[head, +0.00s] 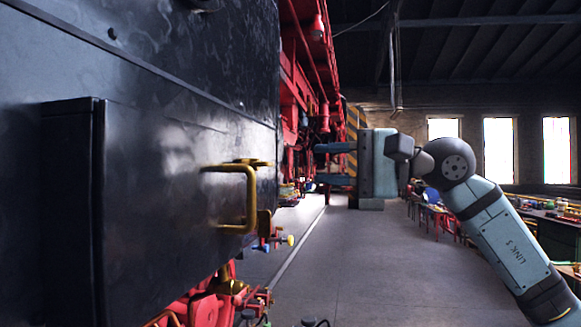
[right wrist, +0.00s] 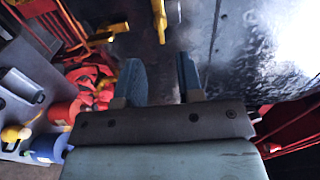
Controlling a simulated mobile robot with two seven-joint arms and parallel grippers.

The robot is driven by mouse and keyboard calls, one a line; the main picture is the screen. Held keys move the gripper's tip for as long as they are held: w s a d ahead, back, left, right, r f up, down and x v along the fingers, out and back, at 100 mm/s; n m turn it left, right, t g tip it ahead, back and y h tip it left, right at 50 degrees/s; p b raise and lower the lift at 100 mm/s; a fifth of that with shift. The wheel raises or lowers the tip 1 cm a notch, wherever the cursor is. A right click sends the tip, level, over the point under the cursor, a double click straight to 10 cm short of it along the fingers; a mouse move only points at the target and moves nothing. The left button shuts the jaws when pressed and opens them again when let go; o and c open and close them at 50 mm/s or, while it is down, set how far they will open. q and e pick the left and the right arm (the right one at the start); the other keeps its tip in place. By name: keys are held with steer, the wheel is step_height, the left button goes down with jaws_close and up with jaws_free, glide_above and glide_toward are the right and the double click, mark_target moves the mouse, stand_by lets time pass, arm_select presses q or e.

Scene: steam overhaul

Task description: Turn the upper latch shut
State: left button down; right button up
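The dark cabinet door (head: 170,190) on the locomotive's side has a brass bar handle (head: 252,200). A flat brass piece, which looks like the upper latch (head: 258,162), lies across the top of the handle. A second brass piece (head: 264,224) sits below, by the door's lower edge. My right gripper (head: 318,164) is open and empty, to the right of the latch and apart from it, fingers pointing left. In the right wrist view the open gripper (right wrist: 160,78) faces the dark panel, with a brass piece (right wrist: 159,20) beyond its fingertips. My left gripper is not in view.
Red pipework (head: 310,60) runs along the locomotive behind the gripper. Red parts and small brass valves (head: 230,286) lie below the door. Workbenches (head: 545,215) stand at the far right.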

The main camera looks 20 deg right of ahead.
steer(key=v, duration=0.3)
steer(key=shift+s+d, duration=0.25)
steer(key=shift+d, duration=0.05)
stand_by(0.3)
